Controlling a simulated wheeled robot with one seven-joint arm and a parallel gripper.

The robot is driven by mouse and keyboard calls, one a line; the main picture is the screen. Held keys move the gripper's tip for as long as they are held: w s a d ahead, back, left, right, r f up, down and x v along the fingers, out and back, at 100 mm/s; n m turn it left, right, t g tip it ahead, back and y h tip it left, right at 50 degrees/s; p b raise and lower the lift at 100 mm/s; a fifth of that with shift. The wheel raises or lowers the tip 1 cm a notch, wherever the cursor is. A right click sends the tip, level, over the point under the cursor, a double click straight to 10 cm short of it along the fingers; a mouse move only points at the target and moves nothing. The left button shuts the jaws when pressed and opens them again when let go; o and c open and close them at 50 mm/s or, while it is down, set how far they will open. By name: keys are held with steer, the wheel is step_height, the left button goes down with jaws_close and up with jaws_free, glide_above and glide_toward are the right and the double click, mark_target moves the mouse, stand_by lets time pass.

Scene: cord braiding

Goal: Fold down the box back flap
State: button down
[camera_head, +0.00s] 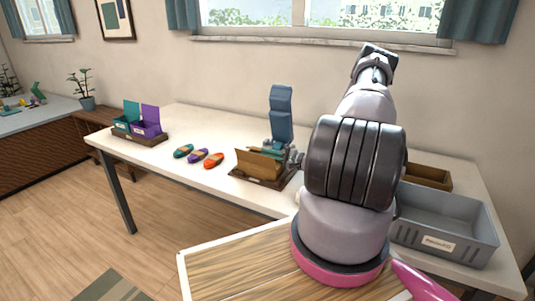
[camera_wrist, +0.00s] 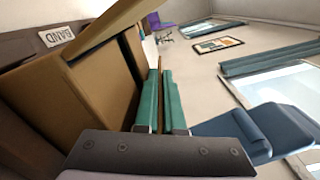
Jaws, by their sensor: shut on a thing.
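The brown cardboard box (camera_head: 256,165) stands on a dark base on the white table, left of my arm. In the wrist view the box (camera_wrist: 62,100) fills the left side, with a raised flap (camera_wrist: 108,28) slanting across the top. My gripper (camera_head: 272,151) is at the back right of the box. In the wrist view its two teal fingers (camera_wrist: 160,88) are close together, with a thin brown edge between them that appears to be the back flap. Most of the back flap is hidden by the fingers. The box interior is hidden in the head view.
Three spindle-shaped pieces in teal, purple and orange (camera_head: 199,156) lie left of the box. Teal and purple open boxes (camera_head: 140,122) stand on a tray farther left. A grey bin (camera_head: 445,225) and a brown container (camera_head: 428,177) are at right. The table front left is clear.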

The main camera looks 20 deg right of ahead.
steer(key=c, duration=1)
jaws_free()
